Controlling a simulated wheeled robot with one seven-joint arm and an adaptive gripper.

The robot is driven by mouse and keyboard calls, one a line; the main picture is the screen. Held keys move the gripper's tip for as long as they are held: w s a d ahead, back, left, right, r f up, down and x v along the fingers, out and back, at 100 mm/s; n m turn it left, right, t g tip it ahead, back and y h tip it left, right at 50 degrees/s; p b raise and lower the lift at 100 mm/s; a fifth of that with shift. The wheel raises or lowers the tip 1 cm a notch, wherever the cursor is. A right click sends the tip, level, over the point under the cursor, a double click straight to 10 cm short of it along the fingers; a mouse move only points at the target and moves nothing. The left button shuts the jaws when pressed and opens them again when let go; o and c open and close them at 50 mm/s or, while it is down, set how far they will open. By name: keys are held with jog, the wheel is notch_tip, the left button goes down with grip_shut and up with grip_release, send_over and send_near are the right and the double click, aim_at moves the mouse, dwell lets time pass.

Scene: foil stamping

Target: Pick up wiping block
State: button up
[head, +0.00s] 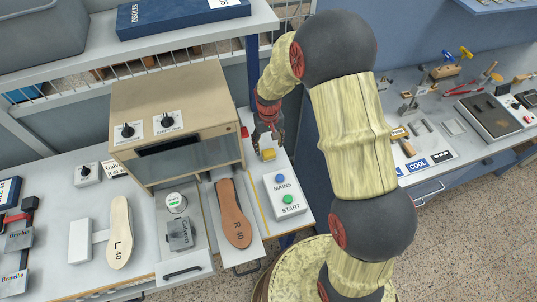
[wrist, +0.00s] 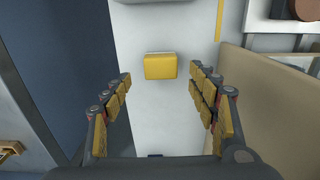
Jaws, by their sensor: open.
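The wiping block appears to be the small yellow block (head: 268,154) on the narrow white surface right of the beige machine. In the wrist view the yellow block (wrist: 160,67) has a thin pale edge at its top side and lies between the lines of my two fingers, a little beyond their tips. My gripper (head: 268,133) hangs over the block's far side in the head view. In the wrist view my gripper (wrist: 160,78) is open and empty, with free space on both sides of the block. I cannot tell its exact height above the block.
The beige machine (head: 172,115) stands close on the left of my gripper. A white button box (head: 285,195) marked MAINS and START sits in front of the block. A brown insole (head: 234,213) lies on the left. A shelf (head: 200,35) runs above.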

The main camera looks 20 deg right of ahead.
aim_at(268, 151)
notch_tip(268, 151, down, 5)
jog(key=shift+a+f+b, duration=0.1)
jog(key=shift+f+b, duration=0.1)
jog(key=shift+b, duration=0.15)
jog(key=c, duration=0.3)
jog(key=c, duration=0.8)
jog(key=shift+c, duration=0.2)
jog(key=shift+r, duration=0.1)
